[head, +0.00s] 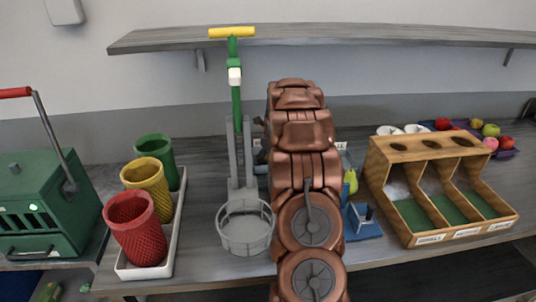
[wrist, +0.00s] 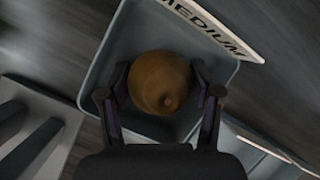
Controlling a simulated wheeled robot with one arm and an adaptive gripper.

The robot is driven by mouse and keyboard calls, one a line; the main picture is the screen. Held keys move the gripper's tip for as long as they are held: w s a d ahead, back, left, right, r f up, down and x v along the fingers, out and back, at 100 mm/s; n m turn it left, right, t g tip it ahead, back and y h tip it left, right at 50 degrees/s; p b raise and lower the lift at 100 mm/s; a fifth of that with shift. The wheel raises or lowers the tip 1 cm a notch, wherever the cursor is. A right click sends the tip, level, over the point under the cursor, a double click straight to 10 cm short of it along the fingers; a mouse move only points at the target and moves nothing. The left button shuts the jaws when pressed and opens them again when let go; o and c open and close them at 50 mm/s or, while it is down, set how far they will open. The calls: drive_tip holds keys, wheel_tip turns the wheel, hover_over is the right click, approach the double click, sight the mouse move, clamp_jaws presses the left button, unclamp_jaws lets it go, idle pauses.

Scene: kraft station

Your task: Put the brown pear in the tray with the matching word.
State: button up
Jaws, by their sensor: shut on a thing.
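The brown pear (wrist: 160,92) is between the two fingers of my gripper (wrist: 162,78) in the wrist view, and the gripper is shut on it. Beneath the pear is a grey tray (wrist: 132,38) with a white label (wrist: 212,28) reading "MEDIUM" along its far edge. The pear overlaps the tray's inside in this view; I cannot tell whether it touches the tray floor.
A yellow-green pear (head: 350,182) shows right of my arm, near a blue-based object (head: 362,222). A wooden three-bay box (head: 385,150) stands to the right. A green press (head: 236,110) with a wire basket (head: 245,228) and a white tray of cups (head: 172,225) stand left.

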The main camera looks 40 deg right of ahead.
drive_tip(key=o, duration=1.3)
drive_tip(key=shift+o, duration=0.2)
drive_tip(key=b+v, duration=0.3)
drive_tip(key=v, duration=0.9)
drive_tip(key=shift+s, duration=0.1)
